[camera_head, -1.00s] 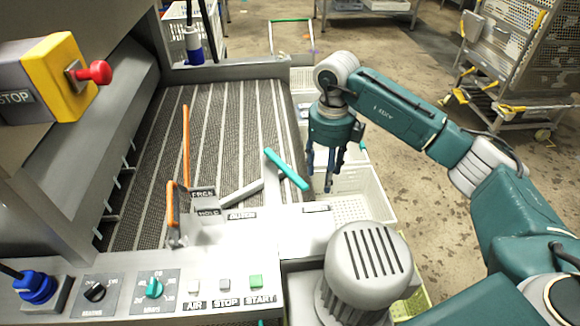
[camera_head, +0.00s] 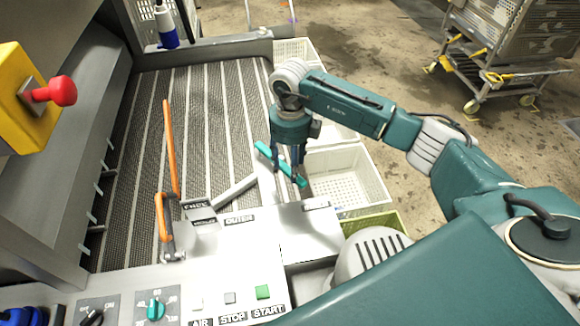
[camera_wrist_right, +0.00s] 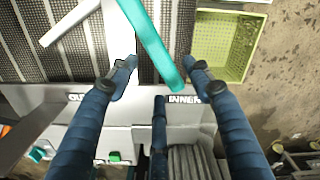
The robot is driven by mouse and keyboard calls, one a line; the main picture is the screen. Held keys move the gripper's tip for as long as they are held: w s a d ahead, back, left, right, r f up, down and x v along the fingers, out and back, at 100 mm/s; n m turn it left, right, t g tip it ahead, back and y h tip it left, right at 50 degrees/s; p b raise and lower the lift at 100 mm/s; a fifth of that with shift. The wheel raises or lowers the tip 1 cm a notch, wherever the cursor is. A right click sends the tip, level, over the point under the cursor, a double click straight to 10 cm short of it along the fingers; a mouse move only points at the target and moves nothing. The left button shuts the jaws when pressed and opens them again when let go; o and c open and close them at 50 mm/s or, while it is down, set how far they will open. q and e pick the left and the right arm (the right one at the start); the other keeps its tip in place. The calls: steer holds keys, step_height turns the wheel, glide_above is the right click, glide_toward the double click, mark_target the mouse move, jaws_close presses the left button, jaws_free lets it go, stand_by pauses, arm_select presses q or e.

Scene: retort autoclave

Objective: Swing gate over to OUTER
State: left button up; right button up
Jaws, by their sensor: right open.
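The OUTER label (camera_head: 239,219) is to the left on the same grey panel. In the right wrist view the teal bar (camera_wrist_right: 150,38) runs between the fingers, its near end close to the INNER label (camera_wrist_right: 185,99). My right gripper (camera_head: 287,168) is open, pointing down over the bar, with fingers on both sides; contact cannot be told. Its fingertips also show in the wrist view (camera_wrist_right: 160,68). My left gripper is out of view.
A pale grey guide bar (camera_head: 234,191) lies left of the teal bar. An orange lever (camera_head: 170,150) stands over the mesh conveyor (camera_head: 130,190). A white crate (camera_head: 375,190) and green crate (camera_head: 385,220) are right. Buttons and a red stop knob (camera_head: 62,91) are nearby.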

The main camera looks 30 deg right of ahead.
step_height(320, 180, down, 3)
steer(key=shift+w+f, duration=0.1)
steer(key=shift+f, duration=0.1)
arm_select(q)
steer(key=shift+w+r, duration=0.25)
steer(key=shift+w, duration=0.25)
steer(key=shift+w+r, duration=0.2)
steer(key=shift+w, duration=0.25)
arm_select(e)
jaws_close()
